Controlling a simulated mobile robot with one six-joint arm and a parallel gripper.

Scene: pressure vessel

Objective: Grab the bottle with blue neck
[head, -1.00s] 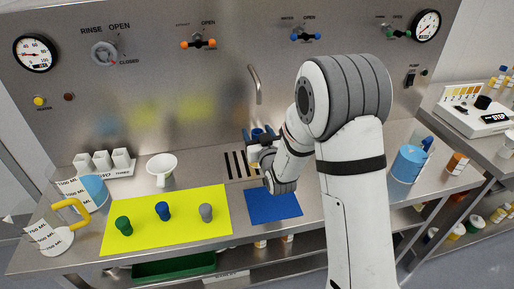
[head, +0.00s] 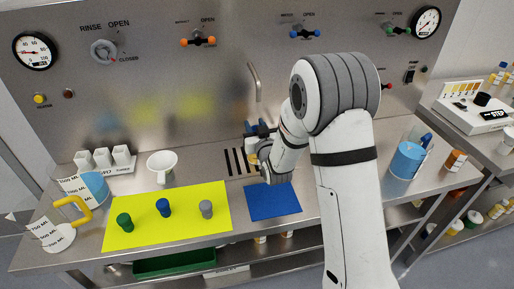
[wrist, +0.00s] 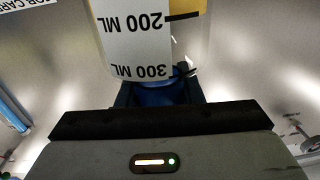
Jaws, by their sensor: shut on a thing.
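The bottle with the blue neck shows large in the wrist view (wrist: 140,50), with a white label marked 200 ML and 300 ML that reads upside down. Its blue neck (wrist: 158,95) sits between the dark fingers of my gripper (wrist: 160,90), which is shut on it. In the head view my gripper (head: 258,133) is near the dark slotted grate, behind the blue mat. Only a small part of the bottle (head: 251,152) shows there, and my arm hides some of it. I cannot tell whether its base touches the counter.
A blue mat (head: 272,203) lies bare in front of my gripper. A yellow mat (head: 150,235) with green, blue and grey stoppers is to the left. A thin metal spout (head: 254,80) hangs behind the gripper. A beaker of blue liquid (head: 406,162) stands right of my arm.

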